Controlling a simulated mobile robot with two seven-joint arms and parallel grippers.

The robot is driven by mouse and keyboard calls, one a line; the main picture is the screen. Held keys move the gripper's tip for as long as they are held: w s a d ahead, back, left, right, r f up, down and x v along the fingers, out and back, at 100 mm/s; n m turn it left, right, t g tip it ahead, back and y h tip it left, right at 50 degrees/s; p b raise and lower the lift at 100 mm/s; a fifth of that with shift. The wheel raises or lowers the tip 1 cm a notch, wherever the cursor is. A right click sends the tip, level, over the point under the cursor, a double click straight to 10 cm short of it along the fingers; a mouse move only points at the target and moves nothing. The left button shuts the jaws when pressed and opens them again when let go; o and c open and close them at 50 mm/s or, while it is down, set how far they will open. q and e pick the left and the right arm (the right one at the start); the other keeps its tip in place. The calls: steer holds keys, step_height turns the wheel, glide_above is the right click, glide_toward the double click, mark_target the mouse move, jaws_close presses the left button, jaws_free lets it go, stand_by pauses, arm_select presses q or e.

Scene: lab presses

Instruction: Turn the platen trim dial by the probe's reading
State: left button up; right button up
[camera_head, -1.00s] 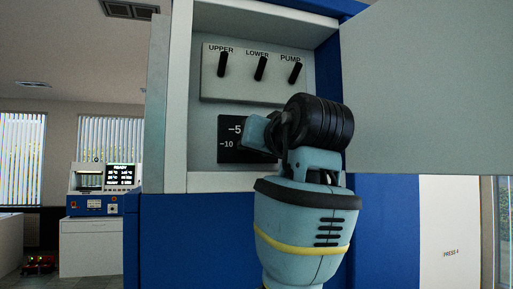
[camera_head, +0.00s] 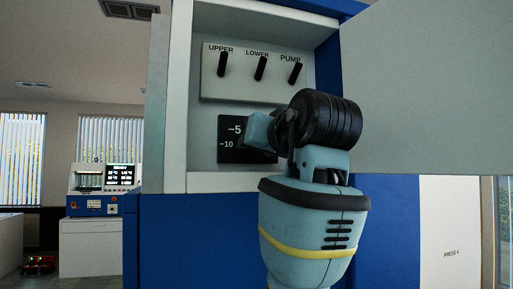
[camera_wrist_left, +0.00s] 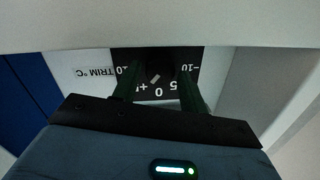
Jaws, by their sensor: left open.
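The trim dial's black scale plate (camera_head: 229,130) sits inside the open cabinet, with -5 and -10 readable in the head view. In the left wrist view the picture is upside down, and the dark dial knob (camera_wrist_left: 160,68) shows with a pale pointer mark slanting down-left, roughly between 0 and the plus figure; the exact setting is unclear. My left gripper (camera_wrist_left: 159,85) is open, with one finger on each side of the knob; I cannot tell whether they touch it. In the head view my wrist hides the knob and the fingers. My right gripper is not in view. No probe is recognisable.
Above the dial is a panel (camera_head: 240,88) with UPPER, LOWER and PUMP switches. The open cabinet door (camera_head: 430,90) fills the right side. A smaller machine with a lit screen (camera_head: 120,175) stands at the far left; its text is too small to read.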

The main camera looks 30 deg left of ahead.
arm_select(q)
steer(key=v, duration=0.6)
steer(key=shift+s+d, duration=0.2)
steer(key=shift+d, duration=0.1)
